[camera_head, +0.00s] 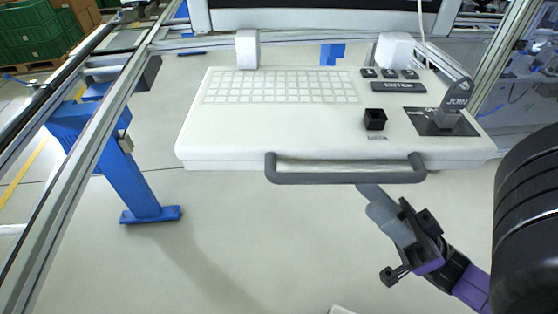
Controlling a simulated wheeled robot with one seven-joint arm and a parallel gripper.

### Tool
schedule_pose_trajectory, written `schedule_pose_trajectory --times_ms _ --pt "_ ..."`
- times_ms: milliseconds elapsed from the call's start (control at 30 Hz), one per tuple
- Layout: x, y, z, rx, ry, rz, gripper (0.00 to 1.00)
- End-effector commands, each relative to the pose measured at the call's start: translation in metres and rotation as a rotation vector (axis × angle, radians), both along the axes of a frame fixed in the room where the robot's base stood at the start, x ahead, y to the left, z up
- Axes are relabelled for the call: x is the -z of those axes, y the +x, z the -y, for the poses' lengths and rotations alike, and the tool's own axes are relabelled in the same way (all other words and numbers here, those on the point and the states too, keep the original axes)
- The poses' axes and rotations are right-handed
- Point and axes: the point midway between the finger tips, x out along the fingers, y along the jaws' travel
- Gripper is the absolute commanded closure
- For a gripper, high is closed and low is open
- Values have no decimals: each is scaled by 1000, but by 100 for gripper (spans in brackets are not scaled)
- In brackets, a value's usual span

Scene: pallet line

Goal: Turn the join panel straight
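The join panel (457,98) is a dark grey piece lettered JOIN, at the right end of a white console (300,137). It stands on a grey block above a dark plate (428,122), and its lettering slants up to the right. My gripper (382,208) is below and in front of the console, left of and lower than the join panel in the picture, and apart from it. Its grey fingers point up and left. They overlap from this angle, so I cannot tell whether they are open or shut. Nothing shows held in it.
A grey handle bar (345,179) runs along the console's front edge. A small black cube (375,119), a keyboard (280,86) and dark keys (397,87) are on its top. Metal rails and a blue leg (128,178) stand at left. The floor below the console is largely clear.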

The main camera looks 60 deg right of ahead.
Motion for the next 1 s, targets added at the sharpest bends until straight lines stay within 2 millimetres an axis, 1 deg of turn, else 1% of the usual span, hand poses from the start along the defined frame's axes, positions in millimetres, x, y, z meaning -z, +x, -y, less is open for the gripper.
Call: schedule_pose_trajectory --times_ms 33,100,333,500,767,867,933,967,1000 --pt "-9 6 -2 0 -1 4 64" --pt "-17 14 -4 1 0 3 64" --pt "-38 36 -10 1 0 2 64" --pt "-43 43 -11 1 1 -2 64" --pt "-43 44 -12 2 1 -3 64" --pt "-43 44 -12 3 1 -2 82" --pt "-43 44 -12 3 1 -2 95" --pt "-43 44 -12 3 1 -2 100" --pt "-43 44 -12 3 1 -2 100"
